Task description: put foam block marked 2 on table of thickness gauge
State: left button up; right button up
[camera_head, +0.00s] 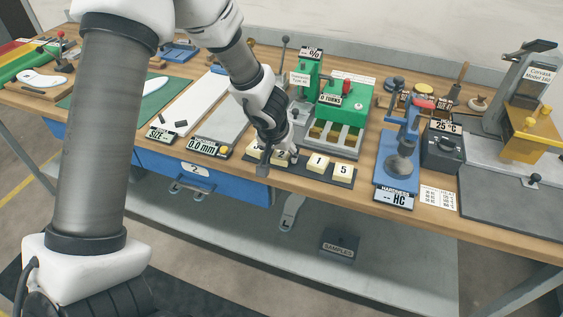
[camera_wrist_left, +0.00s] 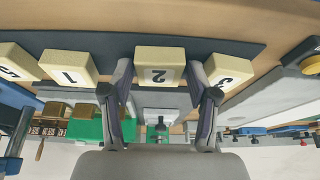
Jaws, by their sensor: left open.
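The foam block marked 2 (camera_wrist_left: 159,66) is a pale yellow block on a dark mat (camera_wrist_left: 225,50), upside down in the left wrist view. My left gripper (camera_wrist_left: 160,88) is open, with one finger on each side of that block; I cannot tell whether they touch it. In the head view my left gripper (camera_head: 279,163) is low over the row of blocks and largely hides block 2. The thickness gauge seems to be the unit with the "0.0 mm" display (camera_head: 208,148) and grey plate (camera_head: 222,122), left of the blocks. My right gripper is not in view.
Block 3 (camera_wrist_left: 229,68) and block 1 (camera_wrist_left: 68,67) stand close beside my fingers. Block 5 (camera_head: 343,169) is at the mat's right end. A green machine (camera_head: 345,100) stands behind the row. A blue hardness tester (camera_head: 400,160) stands to the right.

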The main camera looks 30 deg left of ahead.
pick_arm(q)
jog(key=shift+r, duration=0.1)
jog(key=c, duration=0.6)
jog(key=shift+c, duration=0.2)
